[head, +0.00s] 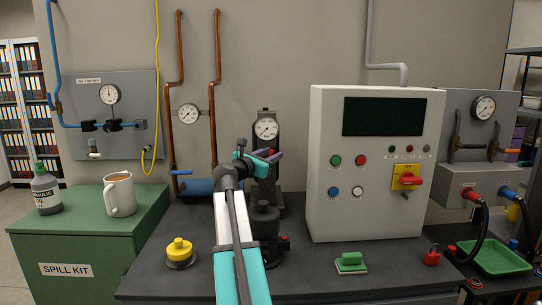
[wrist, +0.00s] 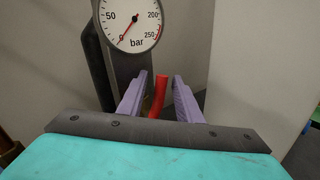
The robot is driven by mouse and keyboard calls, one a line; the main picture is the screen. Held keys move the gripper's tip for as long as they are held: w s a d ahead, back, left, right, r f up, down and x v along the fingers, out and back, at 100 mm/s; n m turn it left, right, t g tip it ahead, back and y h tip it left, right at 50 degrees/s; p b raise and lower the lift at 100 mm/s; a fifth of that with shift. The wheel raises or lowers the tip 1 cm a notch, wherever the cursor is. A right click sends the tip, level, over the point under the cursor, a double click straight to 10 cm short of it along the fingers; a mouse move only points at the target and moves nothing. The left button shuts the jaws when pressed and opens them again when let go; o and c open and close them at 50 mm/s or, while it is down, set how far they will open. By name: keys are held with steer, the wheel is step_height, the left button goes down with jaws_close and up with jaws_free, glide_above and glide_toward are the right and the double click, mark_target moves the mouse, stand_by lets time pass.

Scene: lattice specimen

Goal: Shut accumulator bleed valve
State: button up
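A red lever (wrist: 158,95), which looks like the bleed valve handle, stands nearly upright in the wrist view below a round gauge (wrist: 131,22). My gripper (wrist: 161,75) is open, its two purple fingers on either side of the lever with gaps showing. The gauge needle points near 0 bar. In the head view the gauge (head: 265,129) sits on a dark upright block behind the bench's middle, and my gripper (head: 270,155) is just below it.
A grey control cabinet (head: 374,215) stands close on the right. Copper pipes (head: 217,85) and a blue cylinder (head: 197,187) are on the left.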

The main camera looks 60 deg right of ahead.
jaws_close()
